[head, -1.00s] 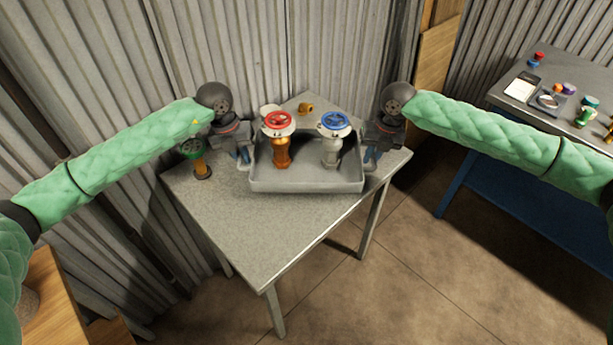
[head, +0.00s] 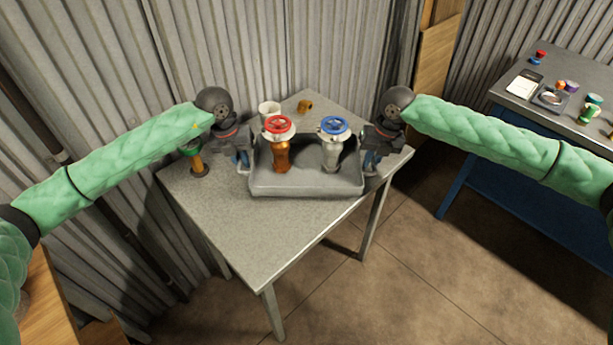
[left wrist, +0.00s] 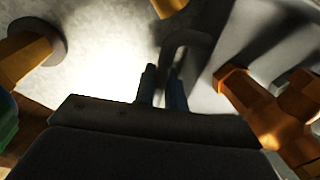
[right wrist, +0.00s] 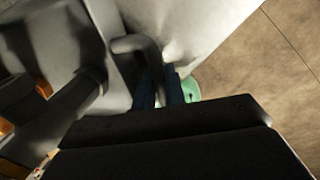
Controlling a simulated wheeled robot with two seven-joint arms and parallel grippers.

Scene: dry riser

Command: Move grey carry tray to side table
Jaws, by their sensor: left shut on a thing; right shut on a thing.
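The grey carry tray (head: 305,187) is over the small grey-topped table (head: 240,225), roughly level. I cannot tell whether it touches the tabletop. In it stand an orange valve with a red handwheel (head: 279,128) and a pale grey valve with a blue handwheel (head: 335,126). My left gripper (head: 243,165) is shut on the tray's left handle; the handle shows between the fingers in the left wrist view (left wrist: 188,38). My right gripper (head: 369,166) is shut on the right handle, which shows in the right wrist view (right wrist: 140,45).
A green-topped brass valve (head: 196,160) stands left of the tray. A white cup (head: 268,109) and a small brass fitting (head: 305,106) are behind it. A blue workbench (head: 540,125) with several small items is at right. Corrugated walls (head: 330,45) close the back. The table's front is clear.

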